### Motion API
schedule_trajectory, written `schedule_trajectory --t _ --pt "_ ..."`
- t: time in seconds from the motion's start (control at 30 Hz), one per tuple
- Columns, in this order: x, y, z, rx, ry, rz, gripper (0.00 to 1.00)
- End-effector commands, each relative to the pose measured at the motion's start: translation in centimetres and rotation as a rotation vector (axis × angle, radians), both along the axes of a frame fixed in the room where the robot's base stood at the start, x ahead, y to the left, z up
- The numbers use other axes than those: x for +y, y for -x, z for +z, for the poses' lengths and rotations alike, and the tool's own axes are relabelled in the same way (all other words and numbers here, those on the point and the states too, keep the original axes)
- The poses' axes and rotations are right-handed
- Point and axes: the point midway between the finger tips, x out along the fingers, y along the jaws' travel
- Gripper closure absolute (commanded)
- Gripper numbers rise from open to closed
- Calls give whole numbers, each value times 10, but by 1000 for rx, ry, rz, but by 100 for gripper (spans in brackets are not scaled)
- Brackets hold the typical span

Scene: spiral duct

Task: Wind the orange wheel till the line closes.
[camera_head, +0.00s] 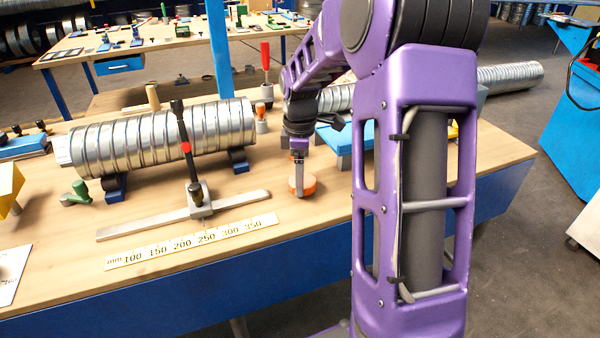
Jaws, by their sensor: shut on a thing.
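The orange wheel (309,187) is a small flat disc near the bench's front edge, right of the duct. My gripper (299,180) points straight down at it, its fingers shut at the wheel; the exact contact is small in the picture. A ribbed silver spiral duct (150,140) lies left of it on blue supports. A black upright rod (181,125) with a red mark stands in front of the duct, on a slider (199,200) on a flat metal rail (140,226). I cannot make out a line that opens or closes.
A millimetre scale (190,243) lies along the front of the wooden bench. A red-handled tool (265,56) stands behind the duct. A green clamp (77,193) and yellow block (9,187) are at left. My arm hides part of the right side.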

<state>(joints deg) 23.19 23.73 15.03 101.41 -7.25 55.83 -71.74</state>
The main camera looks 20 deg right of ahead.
Motion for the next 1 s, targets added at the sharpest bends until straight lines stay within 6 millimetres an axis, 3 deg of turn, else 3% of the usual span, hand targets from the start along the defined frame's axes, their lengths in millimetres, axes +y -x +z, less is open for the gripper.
schedule_trajectory --t 1.0 --pt "-4 -4 2 -1 0 -963 72"
